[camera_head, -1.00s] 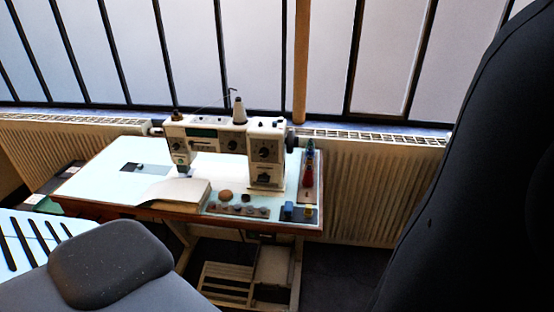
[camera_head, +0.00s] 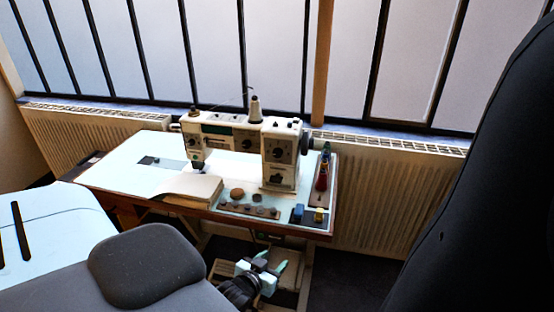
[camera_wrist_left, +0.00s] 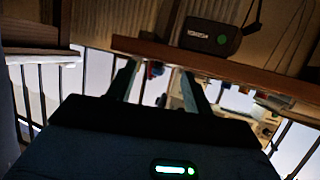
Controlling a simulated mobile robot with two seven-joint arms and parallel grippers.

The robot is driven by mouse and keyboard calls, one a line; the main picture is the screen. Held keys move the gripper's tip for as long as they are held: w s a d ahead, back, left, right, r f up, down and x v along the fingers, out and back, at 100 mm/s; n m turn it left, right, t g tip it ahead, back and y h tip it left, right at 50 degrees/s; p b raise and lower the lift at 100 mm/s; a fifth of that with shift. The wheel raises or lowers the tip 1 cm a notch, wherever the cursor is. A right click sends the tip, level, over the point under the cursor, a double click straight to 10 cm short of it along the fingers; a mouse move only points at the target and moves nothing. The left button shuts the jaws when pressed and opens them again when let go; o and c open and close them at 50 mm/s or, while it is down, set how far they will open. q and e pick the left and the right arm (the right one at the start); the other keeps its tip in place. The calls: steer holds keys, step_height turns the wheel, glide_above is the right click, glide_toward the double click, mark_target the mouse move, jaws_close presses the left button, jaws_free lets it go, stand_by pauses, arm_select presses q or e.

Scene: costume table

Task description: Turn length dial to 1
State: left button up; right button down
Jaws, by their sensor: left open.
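A cream sewing machine (camera_head: 222,128) stands on the pale table (camera_head: 125,172). Dark dials show on its front: one on the upper right column (camera_head: 279,142), another low on that column, and one on the arm (camera_head: 247,144). I cannot read their markings or tell which is the length dial. My left gripper (camera_head: 270,262) is open and empty, in front of and below the table's front edge, well apart from the machine. In the left wrist view its two fingers (camera_wrist_left: 160,85) are spread, with the table edge (camera_wrist_left: 215,64) behind them. My right gripper is not in view.
Fabric (camera_head: 192,187) lies at the table's front. A strip of small round parts (camera_head: 249,209) and a tray with blue and yellow items (camera_head: 309,214) lie near the front edge. A dark box (camera_wrist_left: 211,38) shows by the table edge. A radiator (camera_head: 375,185) stands behind.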

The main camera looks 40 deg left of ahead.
arm_select(q)
steer(key=w+a+r+n+t+y, duration=0.2)
steer(key=w+a+r+n+y, duration=0.1)
steer(key=w+a+r, duration=0.5)
steer(key=n+y+b, duration=0.1)
steer(key=n+y, duration=0.2)
steer(key=n, duration=0.2)
glide_toward(277, 154)
steer(key=shift+b+x, duration=0.6)
steer(key=shift+x, duration=3.35)
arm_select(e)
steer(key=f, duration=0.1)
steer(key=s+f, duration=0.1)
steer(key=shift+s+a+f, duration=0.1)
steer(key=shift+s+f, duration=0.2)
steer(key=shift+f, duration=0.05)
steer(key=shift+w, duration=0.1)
arm_select(q)
steer(key=c, duration=1)
steer(key=shift+o, duration=0.2)
